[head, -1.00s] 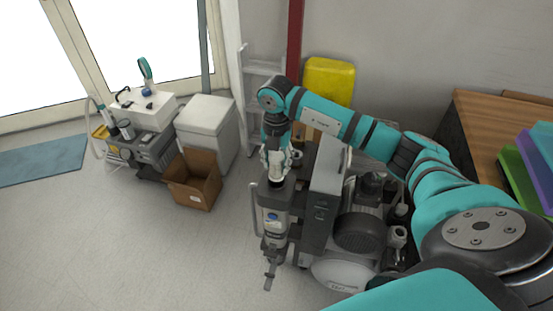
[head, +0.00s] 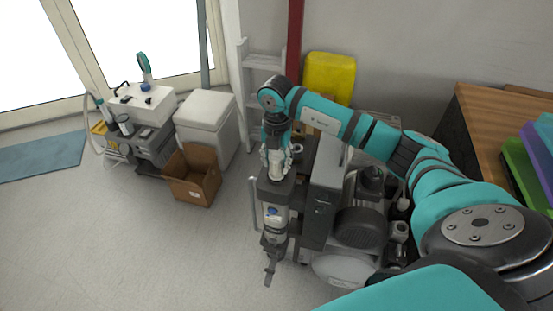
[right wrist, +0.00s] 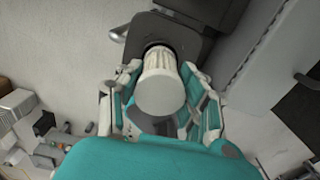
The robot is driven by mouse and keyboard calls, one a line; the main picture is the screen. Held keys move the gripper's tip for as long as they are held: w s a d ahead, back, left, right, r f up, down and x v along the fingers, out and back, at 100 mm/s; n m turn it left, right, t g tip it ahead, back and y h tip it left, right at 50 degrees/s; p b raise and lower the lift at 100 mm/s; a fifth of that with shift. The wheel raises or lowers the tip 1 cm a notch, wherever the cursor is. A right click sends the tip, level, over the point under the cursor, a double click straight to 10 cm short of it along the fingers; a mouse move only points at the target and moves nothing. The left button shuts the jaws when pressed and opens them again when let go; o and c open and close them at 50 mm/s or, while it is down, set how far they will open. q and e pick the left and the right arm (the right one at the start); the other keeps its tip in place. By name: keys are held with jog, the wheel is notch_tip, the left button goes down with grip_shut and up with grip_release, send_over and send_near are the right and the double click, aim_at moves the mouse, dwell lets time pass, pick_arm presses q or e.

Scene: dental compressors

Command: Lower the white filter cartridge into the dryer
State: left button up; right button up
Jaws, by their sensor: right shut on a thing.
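The white filter cartridge (right wrist: 160,85) is between the fingers of my right gripper (right wrist: 162,100), which is shut on it. In the right wrist view the cartridge's far end meets the dark round opening in the dryer's top (right wrist: 185,37); how deep it sits is hard to tell. My left gripper is not in view.
The grey compressor (head: 350,215) stands right of the dryer. An open cardboard box (head: 193,178), a white bin (head: 207,125) and a dental cart (head: 140,130) stand to the left. A ladder (head: 262,75) and yellow container (head: 328,78) are behind. The floor in front is clear.

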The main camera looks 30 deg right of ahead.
jog(key=shift+f+b, duration=1.15)
jog(key=shift+f, duration=0.75)
jog(key=shift+r, duration=0.15)
jog(key=shift+r+p, duration=0.65)
jog(key=shift+f, duration=0.15)
jog(key=shift+f+b, duration=0.4)
jog(key=shift+f, duration=0.2)
jog(key=o, duration=1.3)
